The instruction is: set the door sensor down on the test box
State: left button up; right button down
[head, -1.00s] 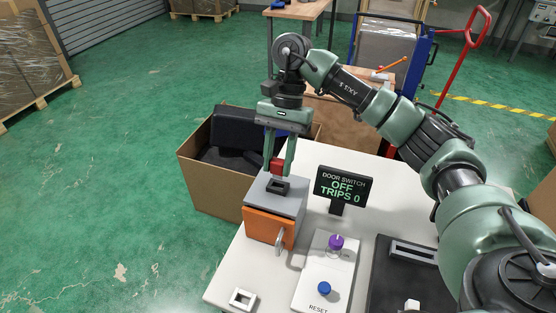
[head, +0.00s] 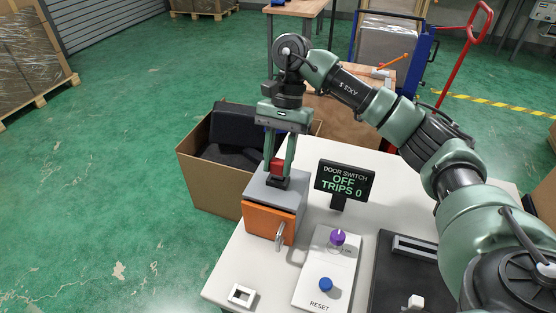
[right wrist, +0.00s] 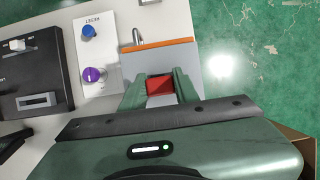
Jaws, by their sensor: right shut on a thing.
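The red door sensor (head: 277,168) is between the fingers of my right gripper (head: 279,170), which is shut on it. It also shows in the right wrist view (right wrist: 160,86) between the fingertips. The test box (head: 262,192) has a grey top, an orange front and a metal handle. A small black holder (head: 277,184) is on its top. The sensor is upright right over this holder; its lower end meets the holder in the picture, but I cannot tell how deep it sits. My left gripper is not in view.
A display (head: 345,181) reading "DOOR SWITCH OFF TRIPS 0" stands right of the box. A white panel (head: 322,270) has a purple knob and a blue button. A cardboard box (head: 205,183) with dark contents stands left. A white square frame (head: 242,295) lies at the front.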

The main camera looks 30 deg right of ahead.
jog(key=shift+f+b, duration=0.7)
jog(key=shift+f, duration=0.2)
jog(key=c, duration=1)
grip_release()
jog(key=shift+o, duration=0.2)
jog(key=shift+r, duration=0.1)
jog(key=v, duration=0.7)
jog(key=shift+r, duration=0.3)
jog(key=shift+d+f, duration=0.1)
